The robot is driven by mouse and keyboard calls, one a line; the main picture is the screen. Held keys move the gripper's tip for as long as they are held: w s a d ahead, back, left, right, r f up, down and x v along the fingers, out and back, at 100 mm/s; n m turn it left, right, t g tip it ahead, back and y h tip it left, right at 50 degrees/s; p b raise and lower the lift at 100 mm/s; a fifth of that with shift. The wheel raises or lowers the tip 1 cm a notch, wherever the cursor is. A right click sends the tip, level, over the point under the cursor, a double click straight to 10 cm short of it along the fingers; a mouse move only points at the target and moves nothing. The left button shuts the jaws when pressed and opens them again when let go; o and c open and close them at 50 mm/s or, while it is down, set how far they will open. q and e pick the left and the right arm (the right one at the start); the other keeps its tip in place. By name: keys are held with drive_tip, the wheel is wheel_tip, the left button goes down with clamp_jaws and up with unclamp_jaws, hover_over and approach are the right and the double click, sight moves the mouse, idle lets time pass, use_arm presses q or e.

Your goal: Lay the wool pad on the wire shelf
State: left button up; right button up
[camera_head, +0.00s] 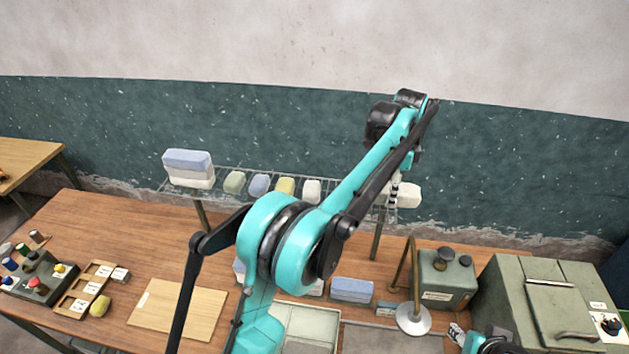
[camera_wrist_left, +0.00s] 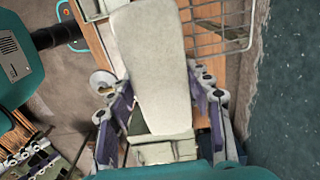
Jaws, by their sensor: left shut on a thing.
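A cream-white wool pad (camera_head: 407,195) is in my left gripper (camera_head: 393,188), at the right end of the wire shelf (camera_head: 225,172) in the head view. In the left wrist view the pad (camera_wrist_left: 153,65) is long and pale, between the two fingers of the left gripper (camera_wrist_left: 160,112), which is shut on it. The shelf's wire grid (camera_wrist_left: 215,28) shows beside the pad there. I cannot tell whether the pad touches the shelf. My right gripper (camera_head: 457,334) is only partly in view at the bottom; its jaws are unclear.
On the shelf stand a blue-and-white stack (camera_head: 188,168), a green pad (camera_head: 234,182), a blue pad (camera_head: 259,184), a yellow pad (camera_head: 285,187) and a white pad (camera_head: 312,190). Below are a wooden board (camera_head: 178,314), a green box (camera_head: 446,278) and a larger green machine (camera_head: 510,300).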

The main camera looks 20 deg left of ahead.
use_arm(q)
drive_tip(key=w+a+f+p, duration=0.1)
drive_tip(key=w+a+f, duration=0.1)
drive_tip(key=a, duration=0.1)
drive_tip(key=w+a+f, duration=0.2)
drive_tip(key=a, duration=0.1)
drive_tip(key=w+a+f+p, duration=0.1)
drive_tip(key=w+a+f, duration=0.2)
drive_tip(key=shift+w+p, duration=0.1)
drive_tip(key=shift+p, duration=0.25)
wheel_tip(320, 180, down, 4)
drive_tip(key=shift+r+p, duration=0.1)
drive_tip(key=shift+p, duration=0.5)
drive_tip(key=shift+f, duration=0.2)
drive_tip(key=shift+f+b, duration=0.15)
drive_tip(key=shift+b, duration=0.15)
drive_tip(key=o, duration=1.1)
